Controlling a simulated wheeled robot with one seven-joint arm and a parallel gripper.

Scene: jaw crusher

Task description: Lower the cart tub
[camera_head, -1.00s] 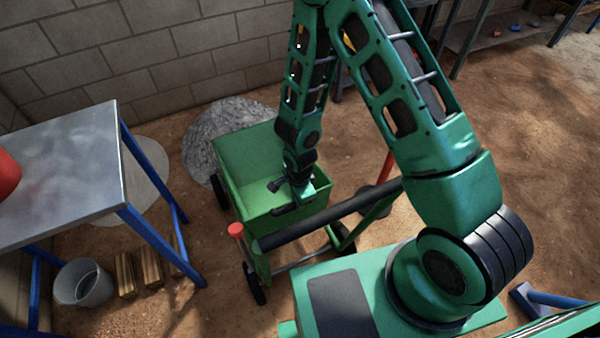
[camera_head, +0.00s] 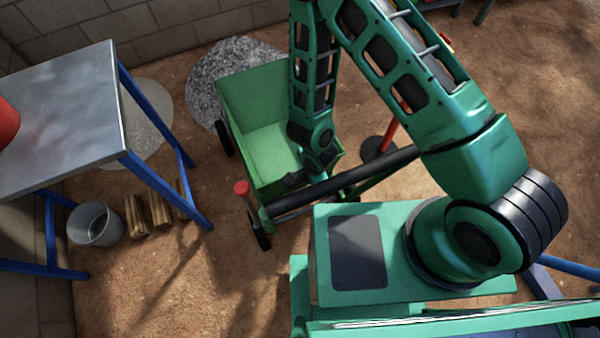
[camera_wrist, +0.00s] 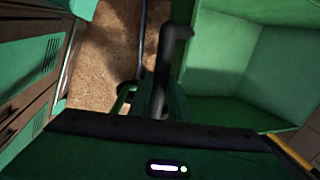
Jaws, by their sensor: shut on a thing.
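The green cart tub (camera_head: 250,92) stands in the middle of the head view, its open inside facing up toward the camera. Its green inner walls also fill the right of the wrist view (camera_wrist: 268,55). My gripper (camera_head: 302,180) is at the tub's near edge, partly hidden by my own arm. In the wrist view my gripper (camera_wrist: 160,108) is shut at a dark bent handle (camera_wrist: 174,48) beside the tub wall. The exact contact is hidden. A dark push bar (camera_head: 345,180) crosses in front of the tub. A red-topped lever (camera_head: 242,188) stands at its near left corner.
A metal table (camera_head: 75,110) with blue legs stands at the left. A grey bucket (camera_head: 95,224) and wood blocks (camera_head: 148,214) lie beneath and beside it. A gravel pile (camera_head: 215,75) is behind the cart. Bare dirt lies left of my base and at the far right.

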